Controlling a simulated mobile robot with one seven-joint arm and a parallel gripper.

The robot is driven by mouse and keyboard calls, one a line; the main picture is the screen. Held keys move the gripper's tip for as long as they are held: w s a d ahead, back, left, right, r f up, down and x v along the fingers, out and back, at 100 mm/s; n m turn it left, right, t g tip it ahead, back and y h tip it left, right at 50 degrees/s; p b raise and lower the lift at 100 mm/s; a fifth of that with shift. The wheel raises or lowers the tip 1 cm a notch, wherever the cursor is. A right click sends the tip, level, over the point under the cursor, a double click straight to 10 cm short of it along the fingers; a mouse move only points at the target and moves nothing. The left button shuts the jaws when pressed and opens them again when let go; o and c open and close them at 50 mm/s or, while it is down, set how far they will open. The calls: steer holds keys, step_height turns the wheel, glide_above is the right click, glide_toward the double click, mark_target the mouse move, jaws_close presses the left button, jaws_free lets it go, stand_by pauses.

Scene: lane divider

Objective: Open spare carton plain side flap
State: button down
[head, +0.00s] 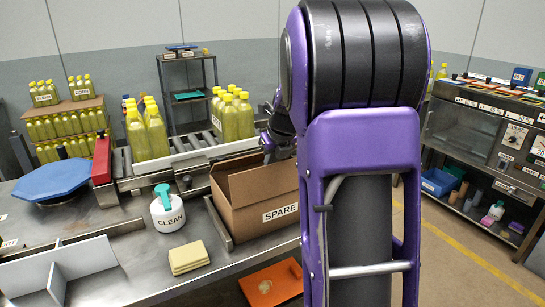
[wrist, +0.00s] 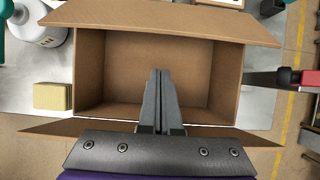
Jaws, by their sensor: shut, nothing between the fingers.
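The spare carton is a brown cardboard box (head: 262,208) with a "SPARE" label on its front, on the metal bench in the head view. In the wrist view I look down into the open carton (wrist: 195,58), and its inside looks empty. One flap (wrist: 160,18) slants outward along the top of that picture, and another (wrist: 50,128) spreads out along the bottom, partly hidden by my gripper. My gripper (wrist: 160,75) is shut and empty, its fingers over the carton's opening near the lower edge. I cannot tell whether they touch cardboard. In the head view my arm hides part of the carton.
A white "CLEAN" bottle (head: 168,212) and yellow sponges or cloths (head: 188,257) are left of the carton. Yellow bottles (head: 232,118) stand on a conveyor (head: 190,152) behind it. An orange tray (head: 272,284) lies in front, lower down. A red-and-black object (wrist: 300,78) is to the right.

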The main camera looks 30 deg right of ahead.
mark_target(256, 158)
steer(key=w, duration=0.1)
steer(key=w+r, duration=0.1)
steer(key=w, duration=0.1)
steer(key=shift+w+r, duration=0.25)
steer(key=shift+r, duration=0.05)
steer(key=shift+r, duration=0.1)
